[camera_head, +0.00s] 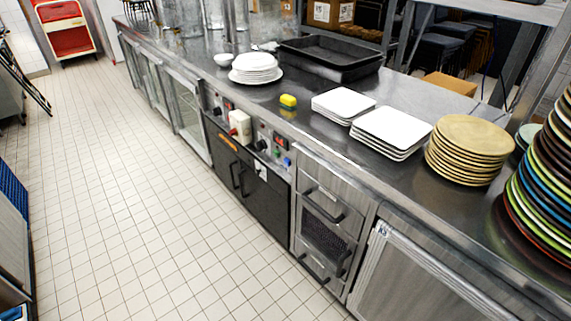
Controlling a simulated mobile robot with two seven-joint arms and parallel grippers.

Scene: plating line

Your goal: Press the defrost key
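The labels are too small to read, so I cannot tell which of these is the defrost key. Neither of my grippers shows in the head view.
The tiled floor (150,190) before the counter is clear.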

